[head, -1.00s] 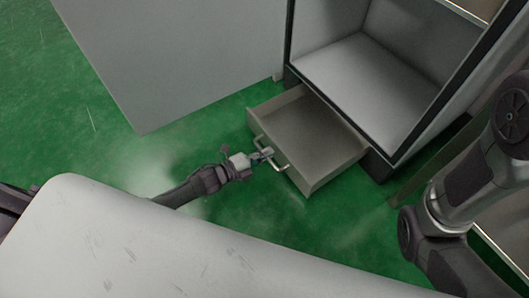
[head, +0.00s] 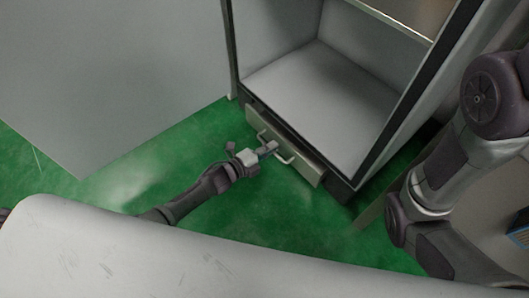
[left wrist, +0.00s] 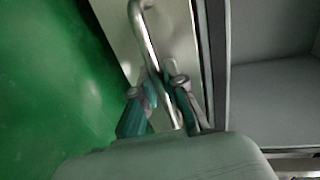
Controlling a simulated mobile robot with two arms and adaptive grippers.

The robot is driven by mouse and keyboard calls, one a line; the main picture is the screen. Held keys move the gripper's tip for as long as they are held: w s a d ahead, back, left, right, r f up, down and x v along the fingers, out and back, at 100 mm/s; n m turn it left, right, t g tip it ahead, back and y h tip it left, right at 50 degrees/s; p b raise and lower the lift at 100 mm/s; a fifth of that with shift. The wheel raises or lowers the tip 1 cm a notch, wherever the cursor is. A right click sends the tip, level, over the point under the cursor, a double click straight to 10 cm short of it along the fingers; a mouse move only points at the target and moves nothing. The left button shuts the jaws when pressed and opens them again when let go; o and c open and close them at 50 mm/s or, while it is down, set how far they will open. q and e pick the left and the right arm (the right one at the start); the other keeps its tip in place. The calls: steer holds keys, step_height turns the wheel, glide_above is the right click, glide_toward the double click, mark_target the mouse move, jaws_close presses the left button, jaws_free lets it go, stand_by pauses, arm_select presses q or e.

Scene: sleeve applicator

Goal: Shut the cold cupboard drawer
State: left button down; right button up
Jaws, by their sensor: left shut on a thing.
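The cold cupboard (head: 325,85) stands open at the upper middle of the head view, its grey inside empty where it shows. Its low drawer (head: 307,170) is almost flush with the cupboard's base; only the front and a thin strip behind it show. My left gripper (head: 268,148) is at the drawer's bar handle (head: 286,158). In the left wrist view my left gripper's fingers (left wrist: 163,95) are on either side of the handle (left wrist: 148,35), shut on it. My right arm shows at the right, but its gripper is out of view.
The cupboard's large door (head: 110,75) hangs wide open at the left. A pale rounded surface (head: 180,255) fills the bottom of the head view. The green floor (head: 205,135) in front of the drawer is clear.

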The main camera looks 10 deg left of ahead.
arm_select(q)
steer(key=shift+w+d, duration=0.1)
steer(key=shift+w, duration=0.05)
steer(key=c, duration=1.2)
jaws_free()
steer(key=shift+d, duration=0.15)
steer(key=v, duration=1.2)
steer(key=shift+r, duration=0.1)
